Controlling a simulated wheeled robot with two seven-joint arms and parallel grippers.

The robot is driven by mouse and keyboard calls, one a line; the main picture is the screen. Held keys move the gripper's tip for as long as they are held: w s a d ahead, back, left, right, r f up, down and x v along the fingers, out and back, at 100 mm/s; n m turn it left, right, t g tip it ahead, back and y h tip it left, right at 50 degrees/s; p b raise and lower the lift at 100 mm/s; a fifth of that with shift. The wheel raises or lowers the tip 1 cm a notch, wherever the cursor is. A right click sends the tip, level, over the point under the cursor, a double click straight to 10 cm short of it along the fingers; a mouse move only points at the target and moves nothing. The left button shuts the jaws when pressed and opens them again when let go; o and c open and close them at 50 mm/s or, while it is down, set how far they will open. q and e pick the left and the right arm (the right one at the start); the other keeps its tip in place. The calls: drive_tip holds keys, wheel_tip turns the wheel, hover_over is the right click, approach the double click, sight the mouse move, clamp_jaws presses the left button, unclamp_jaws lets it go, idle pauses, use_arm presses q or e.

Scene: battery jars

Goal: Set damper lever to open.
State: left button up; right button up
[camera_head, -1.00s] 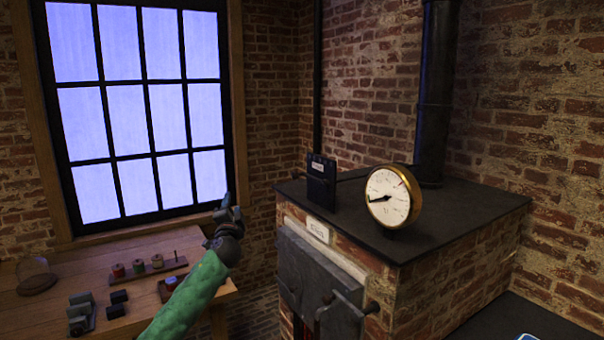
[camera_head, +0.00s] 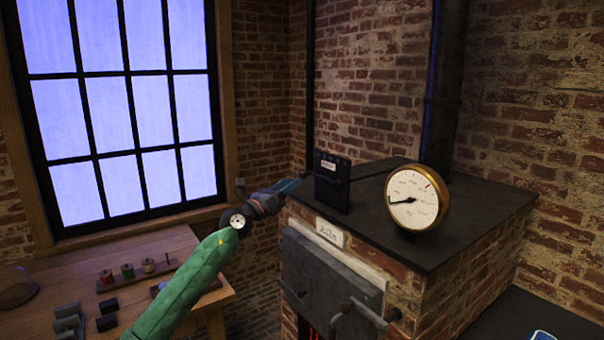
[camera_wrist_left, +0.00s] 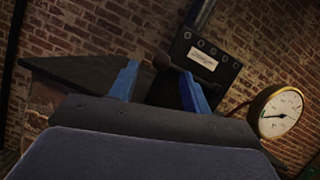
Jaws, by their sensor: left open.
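The damper box (camera_head: 331,182) is a dark upright plate with a small pale label, standing on the kiln's black top. It also shows in the wrist view (camera_wrist_left: 206,62), with round bolts and a label. A dark round knob (camera_wrist_left: 162,61), apparently the damper lever's end, shows in the wrist view between the fingertips; I cannot tell whether it is touched. The lever's setting is not readable. My left gripper (camera_head: 290,186) is just left of the box at the kiln's back left edge. In the wrist view its blue fingers (camera_wrist_left: 160,74) are apart. My right gripper is not visible.
A brass-rimmed dial gauge (camera_head: 416,198) stands right of the box on the kiln top (camera_head: 450,225). A black flue pipe (camera_head: 440,90) rises behind. The kiln door (camera_head: 325,275) is below. A wooden bench (camera_head: 205,255) with spools and small blocks is at left.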

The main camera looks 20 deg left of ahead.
sight(300, 175)
use_arm(q)
drive_tip(key=p+x, duration=0.1)
drive_tip(key=x, duration=0.4)
drive_tip(key=shift+s+d+r+p, duration=0.1)
drive_tip(key=shift+d+r+p, duration=0.1)
drive_tip(key=shift+p, duration=0.1)
drive_tip(key=shift+w+d, duration=0.1)
drive_tip(key=shift+w, duration=0.45)
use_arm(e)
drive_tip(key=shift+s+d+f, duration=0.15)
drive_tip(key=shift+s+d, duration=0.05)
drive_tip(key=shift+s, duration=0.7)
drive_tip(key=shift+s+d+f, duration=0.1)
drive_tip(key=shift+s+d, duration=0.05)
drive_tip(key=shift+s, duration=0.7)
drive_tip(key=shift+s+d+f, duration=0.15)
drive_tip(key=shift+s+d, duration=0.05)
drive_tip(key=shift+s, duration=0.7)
use_arm(q)
drive_tip(key=shift+d, duration=0.1)
clamp_jaws()
